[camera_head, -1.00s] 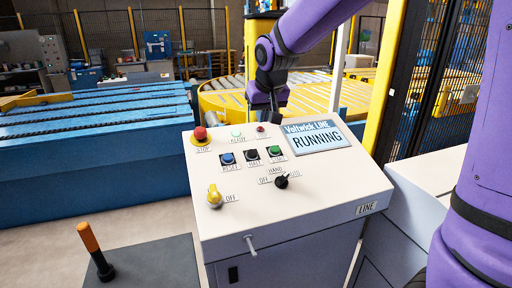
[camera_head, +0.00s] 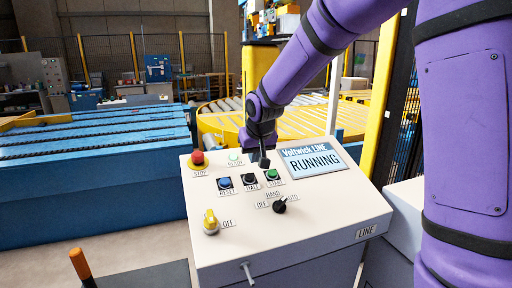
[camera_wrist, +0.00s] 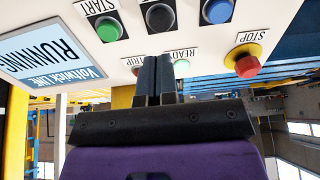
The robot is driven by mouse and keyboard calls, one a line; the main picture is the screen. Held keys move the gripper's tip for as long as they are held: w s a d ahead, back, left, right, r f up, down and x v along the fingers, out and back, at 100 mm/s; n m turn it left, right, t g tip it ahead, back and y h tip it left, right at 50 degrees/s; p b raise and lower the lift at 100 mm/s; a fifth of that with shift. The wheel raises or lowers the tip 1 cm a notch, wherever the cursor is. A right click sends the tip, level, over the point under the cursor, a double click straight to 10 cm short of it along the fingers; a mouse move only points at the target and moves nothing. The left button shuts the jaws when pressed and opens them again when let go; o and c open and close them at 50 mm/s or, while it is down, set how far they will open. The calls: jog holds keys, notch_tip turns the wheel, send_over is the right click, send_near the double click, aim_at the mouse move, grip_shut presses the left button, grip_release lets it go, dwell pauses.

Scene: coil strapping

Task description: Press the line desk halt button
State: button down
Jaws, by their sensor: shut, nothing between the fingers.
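The line desk (camera_head: 320,215) has a sloped cream top with a row of three buttons. The black halt button (camera_head: 250,180) sits in the middle, between the blue reset button (camera_head: 224,184) and the green start button (camera_head: 272,174). My gripper (camera_head: 264,162) is shut and empty, its fingers just beyond the button row at the desk's far side. In the wrist view, which looks upside down, the fingertips (camera_wrist: 158,58) point toward the halt button (camera_wrist: 160,17), with a gap of panel showing between them. The fingers partly cover the trip lamp area.
A red stop mushroom (camera_head: 197,158) on a yellow collar stands left of the row. A yellow knob (camera_head: 210,222) and a black selector (camera_head: 279,204) rise nearer me. The display (camera_head: 313,159) reads RUNNING. A blue conveyor (camera_head: 90,180) lies to the left.

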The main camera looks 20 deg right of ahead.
aim_at(251, 178)
jog(key=x, duration=0.7)
jog(key=shift+f, duration=0.3)
jog(key=shift+w+f, duration=0.15)
jog(key=shift+f, duration=0.8)
jog(key=shift+r, duration=0.3)
jog(key=v, duration=1.4)
jog(key=shift+w, duration=0.25)
